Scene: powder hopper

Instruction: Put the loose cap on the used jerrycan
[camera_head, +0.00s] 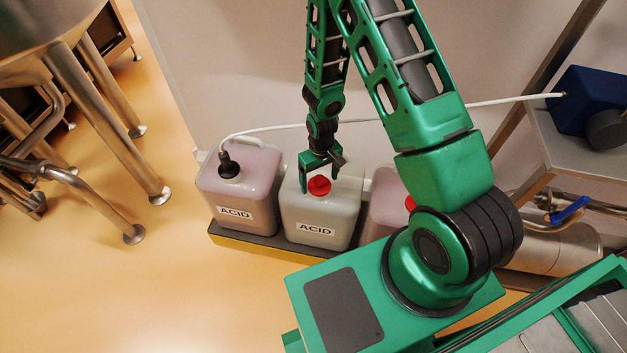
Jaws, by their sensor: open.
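Three jerrycans stand in a row. The middle jerrycan (318,213) is whitish with an ACID label and shows no pink tint. A red cap (319,186) is at its top; I cannot tell whether it is seated on the neck. My gripper (320,179) is open, pointing down right at the red cap, with a finger to either side in this view; contact cannot be told. The left jerrycan (240,187) is pinkish, also labelled ACID, with a black fitting (229,167) in its top. The right jerrycan (384,204) is pinkish and partly hidden by my arm, with a bit of red at its top.
The jerrycans stand in a dark tray with a yellow front edge (262,246). A white hose (400,113) runs from the black fitting behind my arm to a blue pump (590,102) on a shelf. Steel vessel legs (105,140) stand at left. Floor in front is clear.

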